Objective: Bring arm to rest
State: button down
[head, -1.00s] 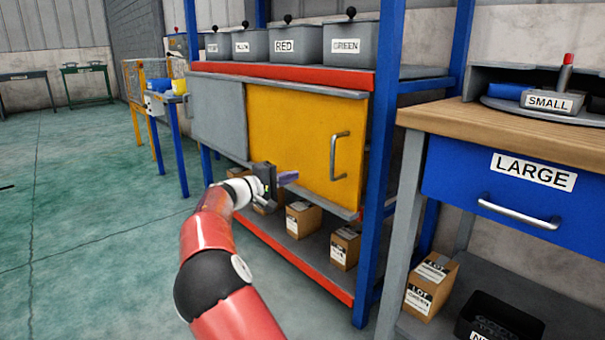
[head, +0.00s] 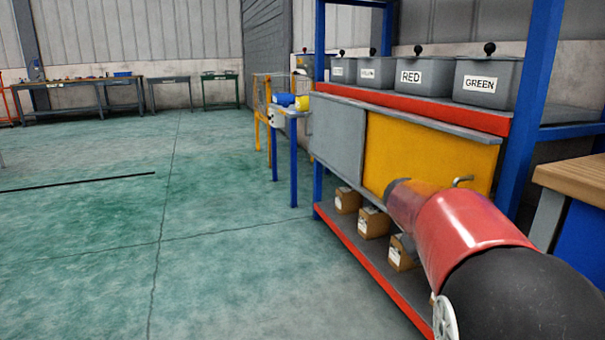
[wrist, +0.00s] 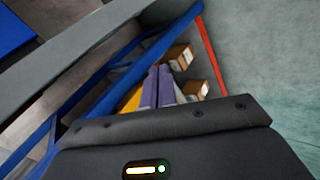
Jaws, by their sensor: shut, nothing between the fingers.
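My gripper (wrist: 158,88) shows in the wrist view, with its two purple-grey fingers together and nothing between them. Behind the fingers are the yellow door and the lower shelf with boxes, apart from them. In the head view my red arm reaches in from the lower right, in front of the yellow sliding door (head: 415,154). My gripper is hidden in the head view behind my arm links.
The blue rack holds grey lidded bins labelled RED (head: 418,77) and GREEN (head: 485,82). Cardboard boxes (head: 374,222) sit on its lower shelf (head: 370,270). A wooden-topped bench (head: 578,178) stands at right. The green floor (head: 90,240) at left is open.

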jog(key=s+a+r+t+y+p, duration=0.1)
jog(key=s+a+y+p, duration=0.1)
jog(key=s+a, duration=0.3)
jog(key=s+a+t+y+p, duration=0.1)
jog(key=s+a+y, duration=0.2)
jog(key=s, duration=0.9)
jog(key=s+a+r+t+y+p, duration=0.1)
jog(key=s+a+y+p, duration=0.1)
jog(key=s+a, duration=0.5)
jog(key=shift+s+r+y+p, duration=0.3)
jog(key=shift+s+p, duration=0.05)
jog(key=shift+s, duration=0.8)
